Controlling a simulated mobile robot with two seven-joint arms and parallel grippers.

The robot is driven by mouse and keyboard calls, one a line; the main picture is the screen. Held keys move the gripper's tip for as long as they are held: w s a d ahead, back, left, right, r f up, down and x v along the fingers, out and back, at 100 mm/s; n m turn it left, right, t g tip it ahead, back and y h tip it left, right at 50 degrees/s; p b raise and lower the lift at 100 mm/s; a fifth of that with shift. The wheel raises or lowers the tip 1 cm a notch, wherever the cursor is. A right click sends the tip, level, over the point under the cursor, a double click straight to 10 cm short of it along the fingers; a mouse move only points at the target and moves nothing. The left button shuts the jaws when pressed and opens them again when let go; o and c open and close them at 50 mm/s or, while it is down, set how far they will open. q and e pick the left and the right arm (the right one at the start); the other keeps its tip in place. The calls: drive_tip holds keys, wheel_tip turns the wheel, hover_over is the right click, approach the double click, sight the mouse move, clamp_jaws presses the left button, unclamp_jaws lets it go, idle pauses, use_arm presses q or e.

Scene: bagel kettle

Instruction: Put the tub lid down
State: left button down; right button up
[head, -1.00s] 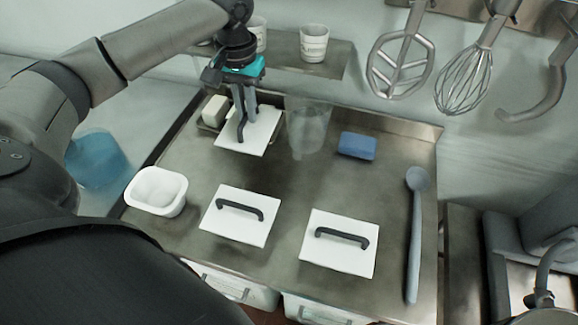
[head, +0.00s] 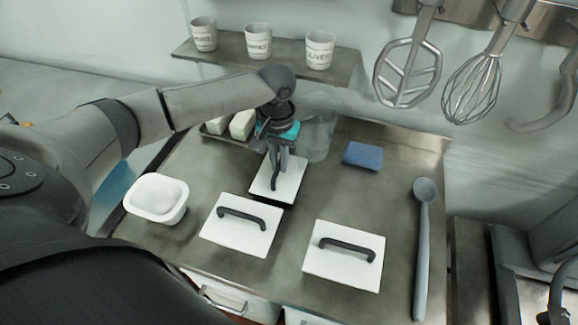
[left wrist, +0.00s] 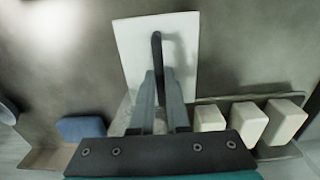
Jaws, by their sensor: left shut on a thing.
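My left gripper (head: 276,170) is shut on the black handle of a white square lid (head: 290,184). In the left wrist view, the fingers (left wrist: 160,92) close around the handle, and the white lid (left wrist: 128,50) lies beyond them. The held lid is level and low over the metal counter (head: 330,205), with a dark shadow along its edge. I cannot tell whether it touches. Two similar lids with black handles, a left one (head: 232,238) and a right one (head: 325,265), lie at the front of the counter. An open white tub (head: 170,212) with white contents stands at the left. My right gripper is not in view.
Pale blocks (head: 242,124) on a tray and a clear container (head: 320,135) stand close behind my gripper. A blue sponge (head: 363,155) and a long grey spoon (head: 423,240) lie to the right. Cups stand on a shelf (head: 345,68).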

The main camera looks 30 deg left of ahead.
sight(290, 177)
use_arm(q)
drive_tip(key=d, duration=0.2)
drive_tip(key=shift+w+d+f, duration=0.3)
drive_tip(key=shift+f, duration=0.3)
drive_tip(key=shift+a, duration=0.15)
drive_tip(key=shift+f, duration=0.15)
drive_tip(key=c, duration=0.9)
unclamp_jaws()
wheel_tip(290, 177, up, 12)
drive_tip(key=shift+r+p, duration=0.2)
drive_tip(key=shift+p, duration=0.75)
